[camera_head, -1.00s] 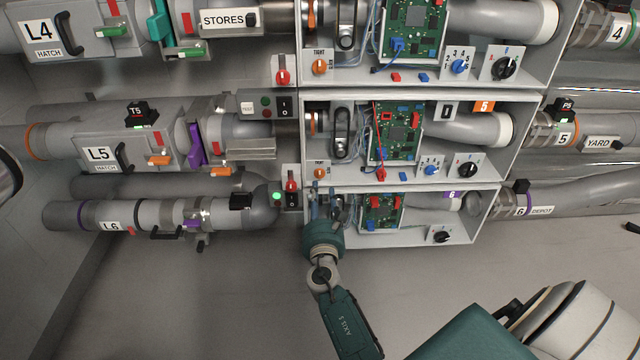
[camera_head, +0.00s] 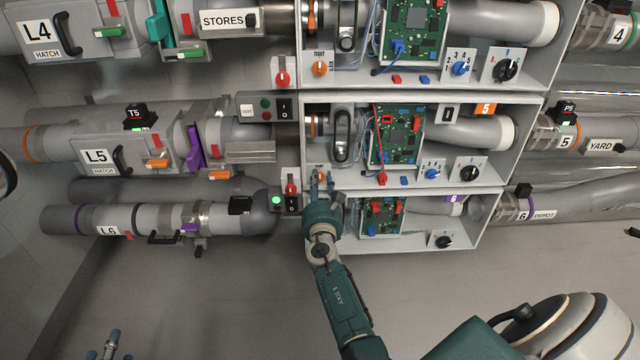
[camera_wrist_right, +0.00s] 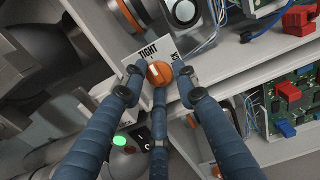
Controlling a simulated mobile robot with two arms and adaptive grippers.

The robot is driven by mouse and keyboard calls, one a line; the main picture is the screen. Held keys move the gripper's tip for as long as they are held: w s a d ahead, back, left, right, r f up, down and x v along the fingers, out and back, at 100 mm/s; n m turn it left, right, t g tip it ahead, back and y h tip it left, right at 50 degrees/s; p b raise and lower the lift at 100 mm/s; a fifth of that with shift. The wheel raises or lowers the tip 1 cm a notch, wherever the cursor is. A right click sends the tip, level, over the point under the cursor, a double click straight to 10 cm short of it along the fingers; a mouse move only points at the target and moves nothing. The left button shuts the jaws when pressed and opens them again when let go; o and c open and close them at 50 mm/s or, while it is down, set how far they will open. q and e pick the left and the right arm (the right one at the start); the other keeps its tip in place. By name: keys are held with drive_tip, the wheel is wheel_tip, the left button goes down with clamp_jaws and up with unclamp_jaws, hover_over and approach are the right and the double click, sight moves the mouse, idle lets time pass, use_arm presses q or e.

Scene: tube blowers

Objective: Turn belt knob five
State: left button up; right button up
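Belt knob five is the orange knob (camera_head: 320,175) at the lower left of the unit marked 5. One finger is on each side and one is below, with the knob between the tips. Contact cannot be told. My left gripper (camera_head: 108,340) shows only its fingertips at the bottom left, far from the knob.
A red-topped switch (camera_head: 291,186) and a lit green button (camera_head: 277,200) are just left of the knob. The unit marked 6 (camera_head: 453,198) lies below it. A similar orange knob (camera_head: 319,68) is on the unit above. The floor in front is clear.

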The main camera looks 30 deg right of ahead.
clamp_jaws()
